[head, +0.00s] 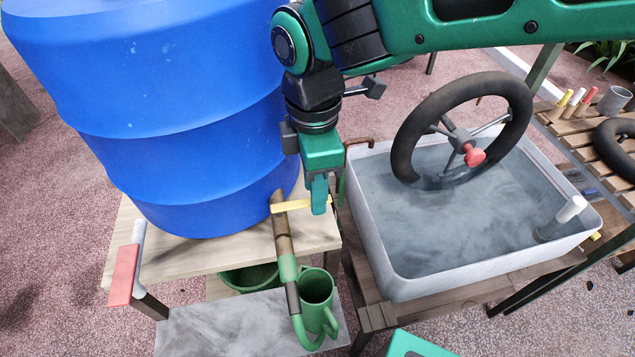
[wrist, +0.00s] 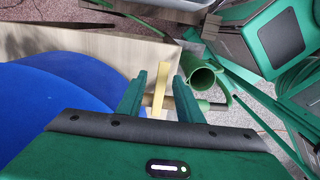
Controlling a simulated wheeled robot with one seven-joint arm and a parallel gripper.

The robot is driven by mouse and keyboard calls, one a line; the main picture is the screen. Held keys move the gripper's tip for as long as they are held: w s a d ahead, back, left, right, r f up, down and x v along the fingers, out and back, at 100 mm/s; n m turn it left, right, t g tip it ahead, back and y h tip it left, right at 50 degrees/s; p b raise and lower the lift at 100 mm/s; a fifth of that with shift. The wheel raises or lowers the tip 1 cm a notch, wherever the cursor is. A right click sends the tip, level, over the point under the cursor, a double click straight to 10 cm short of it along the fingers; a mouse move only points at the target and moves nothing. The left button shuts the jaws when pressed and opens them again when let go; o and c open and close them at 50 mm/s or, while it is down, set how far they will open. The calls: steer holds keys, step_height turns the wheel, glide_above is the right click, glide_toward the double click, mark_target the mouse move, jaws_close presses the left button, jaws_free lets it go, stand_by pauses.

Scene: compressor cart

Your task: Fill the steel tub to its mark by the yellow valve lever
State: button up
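The yellow valve lever (head: 290,206) lies crosswise over the brown pipe (head: 283,235) from the blue barrel (head: 190,150), its free end pointing right. My gripper (head: 320,195) is at that free end. In the wrist view my gripper (wrist: 158,88) is open, with the lever (wrist: 158,85) between its fingers and gaps showing beside it. A pale grey rectangular tub (head: 400,286), probably the steel tub, stands to the right with greyish water (head: 430,235) in it. A dark spoked wheel (head: 405,140) sits partly in that water. I cannot make out a fill mark.
A green jug (head: 316,290) and a green bowl (head: 245,280) stand below the pipe, near the bent green hose (head: 301,335). A red-handled item (head: 123,275) is at the barrel stand's left. A slatted table (head: 560,135) holds markers and a cup at right.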

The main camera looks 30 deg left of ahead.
steer(key=shift+r, duration=0.15)
step_height(320, 180, up, 10)
steer(key=shift+r, duration=0.25)
stand_by(0.6)
steer(key=w+d+f+m, duration=0.1)
steer(key=w+d+m, duration=0.4)
steer(key=d, duration=0.5)
steer(key=w+d+m, duration=0.4)
steer(key=w+d, duration=0.1)
steer(key=d, duration=0.5)
steer(key=w+d+f+m, duration=0.1)
steer(key=w+d+m, duration=0.4)
steer(key=d, duration=0.6)
steer(key=s+d+f+m, duration=0.2)
steer(key=s+d+m, duration=0.15)
steer(key=d, duration=0.35)
steer(key=s+d+f+m, duration=0.1)
steer(key=s+d+m, duration=0.2)
steer(key=d+m, duration=0.35)
steer(key=s+d+f+m, duration=0.2)
steer(key=s+d, duration=0.1)
steer(key=d, duration=0.6)
steer(key=s+d+f+m, duration=0.3)
steer(key=s+d+m, duration=0.2)
steer(key=s, duration=0.3)
steer(key=shift+m, duration=0.7)
